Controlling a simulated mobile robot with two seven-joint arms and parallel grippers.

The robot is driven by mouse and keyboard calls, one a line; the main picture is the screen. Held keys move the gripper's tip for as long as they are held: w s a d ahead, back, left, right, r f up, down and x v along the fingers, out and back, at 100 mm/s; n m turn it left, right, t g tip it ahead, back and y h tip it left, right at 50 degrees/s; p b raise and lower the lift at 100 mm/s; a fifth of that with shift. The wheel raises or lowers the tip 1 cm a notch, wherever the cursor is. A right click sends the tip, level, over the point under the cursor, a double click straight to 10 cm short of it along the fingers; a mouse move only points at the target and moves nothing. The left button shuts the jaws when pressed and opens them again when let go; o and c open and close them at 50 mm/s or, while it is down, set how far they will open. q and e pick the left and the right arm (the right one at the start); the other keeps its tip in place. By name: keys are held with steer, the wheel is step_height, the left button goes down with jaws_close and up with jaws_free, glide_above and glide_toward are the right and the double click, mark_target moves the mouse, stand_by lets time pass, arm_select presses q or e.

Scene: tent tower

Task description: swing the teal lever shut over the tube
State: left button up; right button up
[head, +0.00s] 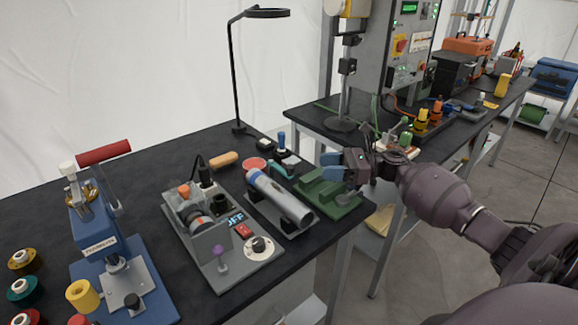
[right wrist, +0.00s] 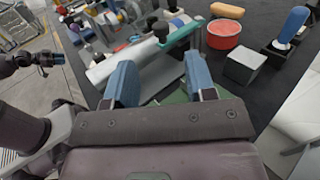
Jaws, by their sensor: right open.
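The teal lever (head: 281,167) stands raised at the far side of the tube in the head view. In the right wrist view the teal lever (right wrist: 177,34) runs away from the gripper. The pale tube (head: 280,197), with a blue band, lies in a dark cradle. My right gripper (head: 331,159) is open and empty, right of the lever and apart from it. Its blue fingers (right wrist: 160,68) point towards the tube and lever in the wrist view. What looks like my left gripper (right wrist: 52,59) is at that view's left edge, its jaws unclear.
A green block (head: 328,192) sits right of the tube, close below my right gripper. A red dish (head: 254,163) and a blue-handled tool (head: 282,145) stand behind. A grey fixture (head: 212,245) is left of the tube. The table's right edge is near.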

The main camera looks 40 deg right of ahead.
mark_target(289, 166)
steer(key=p+x, duration=0.1)
steer(key=x, duration=0.9)
steer(key=shift+c, duration=0.3)
jaws_close()
